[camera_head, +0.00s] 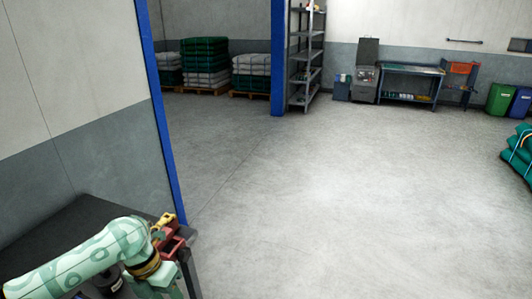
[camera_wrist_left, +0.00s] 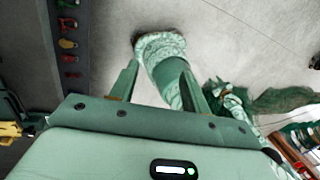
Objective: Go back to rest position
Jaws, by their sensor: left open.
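My left arm comes in from the lower left of the head view, over a dark tabletop (camera_head: 75,222). My left gripper (camera_head: 166,286) points down by the tabletop's right end and is partly cut off by the frame's bottom edge. In the left wrist view the two green fingers of this gripper (camera_wrist_left: 160,70) stand apart with nothing held between them. A pale green patterned part, apparently of my own body, shows beyond and between the fingers. My right gripper is in neither view.
Red bins (camera_head: 174,243) sit at the tabletop's corner, close to my left wrist. A blue post (camera_head: 157,110) ends the left wall. Green net bundles (camera_head: 521,152) lie at the right edge. A workbench (camera_head: 410,70) and shelves (camera_head: 306,58) stand far back. The middle floor is clear.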

